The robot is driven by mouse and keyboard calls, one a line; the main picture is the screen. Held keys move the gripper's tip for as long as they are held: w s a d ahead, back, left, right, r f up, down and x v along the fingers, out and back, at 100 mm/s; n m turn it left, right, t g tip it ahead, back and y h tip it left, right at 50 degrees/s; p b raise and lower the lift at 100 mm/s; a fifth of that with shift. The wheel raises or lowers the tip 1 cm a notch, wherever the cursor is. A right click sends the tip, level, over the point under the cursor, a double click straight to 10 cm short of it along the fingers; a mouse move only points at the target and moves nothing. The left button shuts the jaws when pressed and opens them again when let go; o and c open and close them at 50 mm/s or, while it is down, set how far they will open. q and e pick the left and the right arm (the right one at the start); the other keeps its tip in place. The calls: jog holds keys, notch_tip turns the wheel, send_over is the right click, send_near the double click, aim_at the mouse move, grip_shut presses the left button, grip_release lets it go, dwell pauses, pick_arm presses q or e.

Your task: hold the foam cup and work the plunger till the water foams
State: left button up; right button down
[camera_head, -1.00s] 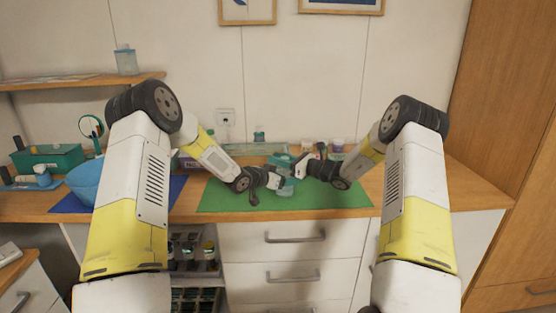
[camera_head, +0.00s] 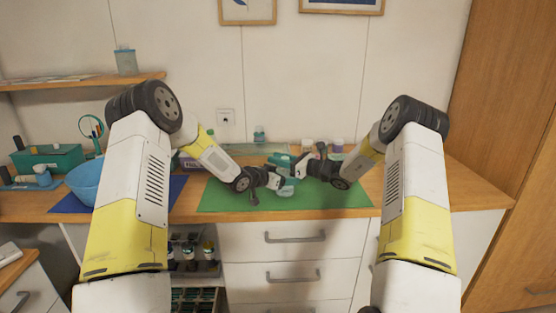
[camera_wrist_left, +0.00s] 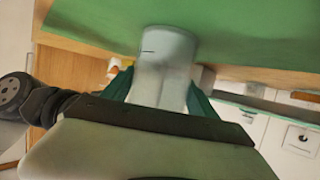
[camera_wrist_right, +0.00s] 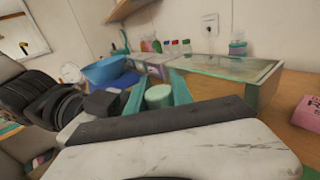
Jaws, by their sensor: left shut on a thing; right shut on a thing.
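The foam cup (camera_wrist_left: 168,62) is a pale translucent cylinder between the teal fingers of my left gripper (camera_wrist_left: 160,90), which is shut on it. In the head view the cup (camera_head: 286,191) shows small and pale over the green mat (camera_head: 225,197), with my left gripper (camera_head: 279,182) at its left. My right gripper (camera_wrist_right: 158,92) is shut on a pale green round knob (camera_wrist_right: 159,97), which looks like the plunger's top. In the head view my right gripper (camera_head: 298,168) is just above and right of the cup. The water and any foam are hidden.
A blue bowl (camera_head: 84,182) stands on a blue mat at the left, near a teal box (camera_head: 48,158). A glass-topped case (camera_wrist_right: 225,68) and several small bottles stand at the back. The front of the green mat is clear.

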notch_tip(320, 180, up, 5)
jog(key=shift+r, duration=0.15)
dwell(0.4)
jog(key=c, duration=1.1)
grip_release()
jog(key=shift+s+d, duration=0.1)
jog(key=shift+d, duration=0.05)
jog(key=v, duration=1.1)
jog(key=shift+s+d, duration=0.25)
